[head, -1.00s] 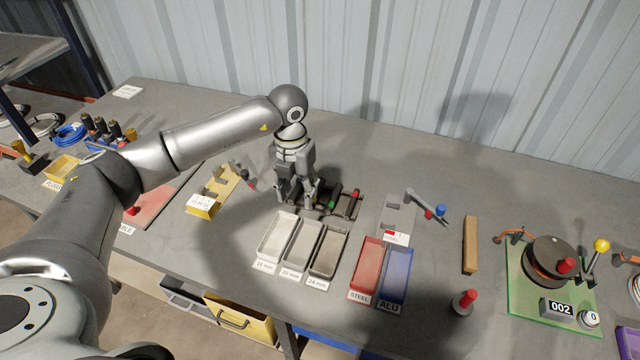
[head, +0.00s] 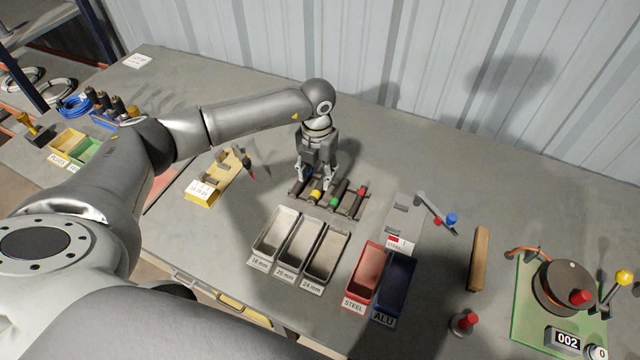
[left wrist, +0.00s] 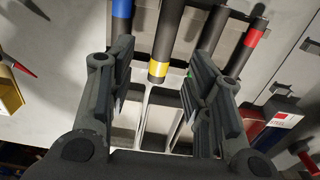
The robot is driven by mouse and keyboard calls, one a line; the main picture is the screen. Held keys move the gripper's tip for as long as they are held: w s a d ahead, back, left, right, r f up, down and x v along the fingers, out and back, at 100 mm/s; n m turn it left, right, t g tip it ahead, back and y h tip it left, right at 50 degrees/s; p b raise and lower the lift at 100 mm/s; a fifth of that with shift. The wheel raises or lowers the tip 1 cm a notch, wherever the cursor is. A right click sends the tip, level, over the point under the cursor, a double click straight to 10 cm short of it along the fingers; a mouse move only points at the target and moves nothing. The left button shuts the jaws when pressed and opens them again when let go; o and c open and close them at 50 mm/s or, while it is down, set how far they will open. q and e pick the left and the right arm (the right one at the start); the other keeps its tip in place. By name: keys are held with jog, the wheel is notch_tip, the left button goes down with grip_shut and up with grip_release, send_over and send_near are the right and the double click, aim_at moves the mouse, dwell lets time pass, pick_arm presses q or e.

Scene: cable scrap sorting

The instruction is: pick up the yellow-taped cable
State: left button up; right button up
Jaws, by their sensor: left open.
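The yellow-taped cable (head: 316,194) is a short dark piece with a yellow band, lying in a rack beside blue-, green- and red-taped pieces. In the left wrist view the yellow-taped cable (left wrist: 158,68) shows between the two fingers, its yellow end towards me. My left gripper (head: 315,184) is open and points down over the rack; its fingers (left wrist: 160,95) stand apart either side of the yellow-taped cable, with no grip on it. In the head view the gripper partly hides the blue-taped piece. I cannot see my right gripper.
The green-taped cable (head: 337,197) and red-taped cable (head: 358,200) lie close on the right. Grey trays (head: 283,258) stand in front, with a red bin (head: 368,272) and a blue bin (head: 396,282) beside them. A yellow holder (head: 207,190) stands left. Bare table lies behind the rack.

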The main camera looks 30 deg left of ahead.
aim_at(319, 185)
pick_arm(q)
jog(key=f, duration=0.1)
jog(key=f+p, duration=0.1)
jog(key=f, duration=0.1)
jog(key=f+p, duration=0.1)
jog(key=shift+w+d+f, duration=0.2)
jog(key=shift+w, duration=0.05)
jog(key=shift+f, duration=0.4)
jog(key=shift+c, duration=1.3)
grip_shut()
pick_arm(e)
jog(key=w+r, duration=0.1)
jog(key=r, duration=0.1)
jog(key=shift+w+d+r, duration=0.1)
jog(key=shift+w+r, duration=0.2)
jog(key=shift+w, duration=0.05)
jog(key=shift+f, duration=0.1)
